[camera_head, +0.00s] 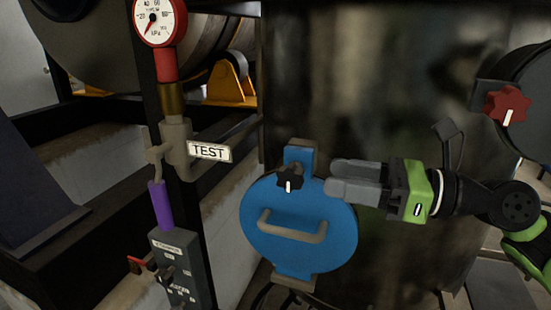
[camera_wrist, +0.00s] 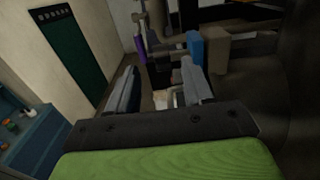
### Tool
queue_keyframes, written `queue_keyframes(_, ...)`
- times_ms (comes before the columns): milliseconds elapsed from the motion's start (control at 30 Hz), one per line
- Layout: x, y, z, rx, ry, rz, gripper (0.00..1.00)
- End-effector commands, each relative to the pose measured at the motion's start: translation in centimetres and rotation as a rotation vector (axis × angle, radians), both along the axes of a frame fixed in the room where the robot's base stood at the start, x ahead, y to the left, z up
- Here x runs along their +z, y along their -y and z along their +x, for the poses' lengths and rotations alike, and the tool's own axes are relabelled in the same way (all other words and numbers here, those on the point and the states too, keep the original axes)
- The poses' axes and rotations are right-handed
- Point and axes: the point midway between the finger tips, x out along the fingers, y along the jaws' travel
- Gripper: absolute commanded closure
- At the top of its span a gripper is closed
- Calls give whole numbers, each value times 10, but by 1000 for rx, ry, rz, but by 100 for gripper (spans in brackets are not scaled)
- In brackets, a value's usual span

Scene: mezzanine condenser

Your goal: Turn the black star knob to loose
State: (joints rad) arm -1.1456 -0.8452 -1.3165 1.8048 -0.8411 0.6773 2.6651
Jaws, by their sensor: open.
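The black star knob (camera_head: 289,178) with a white mark sits at the upper part of a round blue cover (camera_head: 345,222), just below its blue top bracket. The white mark points downward in the head view. My gripper (camera_head: 334,178) is open and empty, just right of the knob, with its fingers pointing left toward it. It appears apart from the knob; the depth between them is hard to tell. In the wrist view my gripper's two fingers (camera_wrist: 160,90) stand apart, and part of the blue cover's bracket (camera_wrist: 194,51) shows beyond them. I cannot make out the knob there.
A beige handle (camera_head: 292,232) crosses the cover below the knob. A red star knob (camera_head: 508,105) is at the right. To the left stand a gauge (camera_head: 158,20), a TEST tag (camera_head: 208,151), a purple sleeve (camera_head: 160,205) and a grey box (camera_head: 180,270).

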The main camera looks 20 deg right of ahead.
Motion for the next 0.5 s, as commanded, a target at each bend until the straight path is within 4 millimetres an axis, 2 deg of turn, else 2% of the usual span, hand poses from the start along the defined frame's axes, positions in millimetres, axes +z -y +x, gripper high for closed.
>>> queue_keyframes(100,-4,-27,18,5,-4,-8,49)
queue_keyframes(300,-3,-64,45,3,-3,-6,49)
queue_keyframes(500,-2,-80,57,1,-1,-4,49)
